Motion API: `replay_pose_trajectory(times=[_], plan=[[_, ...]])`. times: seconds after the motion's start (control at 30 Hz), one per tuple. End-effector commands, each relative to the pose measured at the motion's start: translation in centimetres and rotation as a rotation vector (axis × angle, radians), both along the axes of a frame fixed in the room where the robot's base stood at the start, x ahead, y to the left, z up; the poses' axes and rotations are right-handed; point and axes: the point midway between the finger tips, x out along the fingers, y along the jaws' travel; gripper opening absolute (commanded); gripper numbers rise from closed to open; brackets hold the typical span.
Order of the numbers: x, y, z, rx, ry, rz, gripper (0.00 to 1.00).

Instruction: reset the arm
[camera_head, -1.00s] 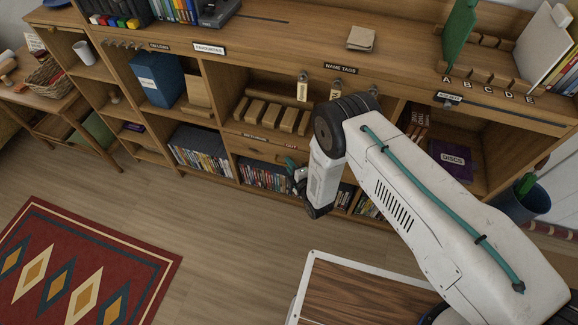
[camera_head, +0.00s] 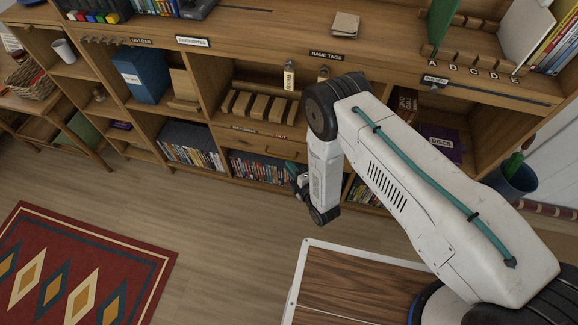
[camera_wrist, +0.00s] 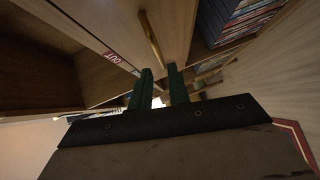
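My arm reaches from the lower right toward the shelf unit (camera_head: 240,52), bent at the elbow, with its forearm hanging down in front of the lower shelves. My gripper shows in the wrist view (camera_wrist: 160,70) as two dark green fingers with a gap between them. They are open, and I see nothing held. In the head view the gripper is mostly hidden behind the forearm. A wooden bar handle (camera_wrist: 151,38) lies beyond the fingertips in the wrist view; I cannot tell whether they touch.
A drawer (camera_head: 255,141) and rows of cases (camera_head: 262,170) sit close behind my wrist. A wood-topped surface with a white rim (camera_head: 350,290) lies below the arm. A blue bin (camera_head: 513,182) stands right. Open floor (camera_head: 215,235) and a red rug (camera_head: 85,262) lie left.

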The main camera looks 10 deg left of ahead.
Motion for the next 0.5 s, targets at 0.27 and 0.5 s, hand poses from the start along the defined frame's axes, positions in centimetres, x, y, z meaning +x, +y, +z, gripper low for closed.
replay_pose_trajectory(times=[0.27,0.5], plan=[[0.0,0.0,0.0,0.000,0.000,0.000,0.18],[-0.1,-0.1,-1.1,0.007,0.085,-0.011,0.18]])
